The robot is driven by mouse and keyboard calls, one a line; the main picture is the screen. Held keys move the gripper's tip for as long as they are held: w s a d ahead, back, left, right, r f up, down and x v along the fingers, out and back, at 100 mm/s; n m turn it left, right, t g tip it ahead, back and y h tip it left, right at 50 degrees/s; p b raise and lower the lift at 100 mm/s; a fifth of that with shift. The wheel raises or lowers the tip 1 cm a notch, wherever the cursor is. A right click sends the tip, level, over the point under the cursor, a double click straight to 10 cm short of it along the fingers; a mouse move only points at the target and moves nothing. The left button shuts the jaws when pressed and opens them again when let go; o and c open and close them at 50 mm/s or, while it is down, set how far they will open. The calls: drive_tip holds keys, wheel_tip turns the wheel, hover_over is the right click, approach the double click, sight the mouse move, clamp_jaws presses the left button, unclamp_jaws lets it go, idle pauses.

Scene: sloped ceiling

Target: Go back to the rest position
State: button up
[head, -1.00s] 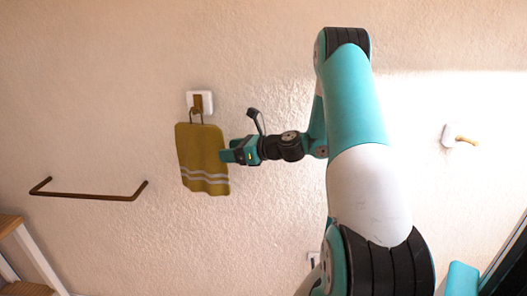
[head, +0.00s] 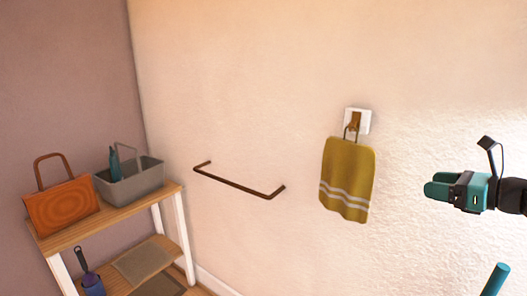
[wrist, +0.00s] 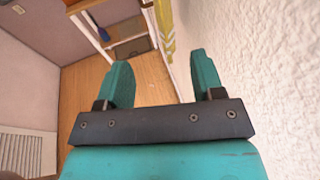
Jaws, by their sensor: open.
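My gripper (head: 436,189) is at the right side of the head view, in front of the textured wall and apart from the towel. In the wrist view my gripper (wrist: 163,80) has its two teal fingers spread, with nothing between them. The olive towel (head: 347,180) with pale stripes hangs by a loop from a hook on a white wall plate (head: 365,121), left of my gripper. Part of the towel also shows at the top of the wrist view (wrist: 164,22).
A brown towel bar (head: 238,184) is fixed to the wall. A wooden shelf (head: 108,215) at the left holds an orange handbag (head: 62,203) and a grey caddy (head: 130,182). The wall runs close along the gripper's right in the wrist view. Wooden floor lies below.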

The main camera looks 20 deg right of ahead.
drive_tip(key=a+n+g+y+b, duration=0.1)
drive_tip(key=a+n+g+y, duration=0.2)
drive_tip(key=a+n+g, duration=1.4)
drive_tip(key=s+a+n+t+h, duration=0.1)
drive_tip(key=s+a+n+h, duration=0.1)
drive_tip(key=s+a+n, duration=0.5)
drive_tip(key=s+a+n+t+h+b, duration=0.1)
drive_tip(key=s+a+n+h, duration=0.1)
drive_tip(key=s+a+n, duration=0.6)
drive_tip(key=a+n, duration=0.6)
drive_tip(key=shift+s+a+f+t+h, duration=0.2)
drive_tip(key=shift+s+t+h, duration=0.1)
drive_tip(key=shift+t+h, duration=0.1)
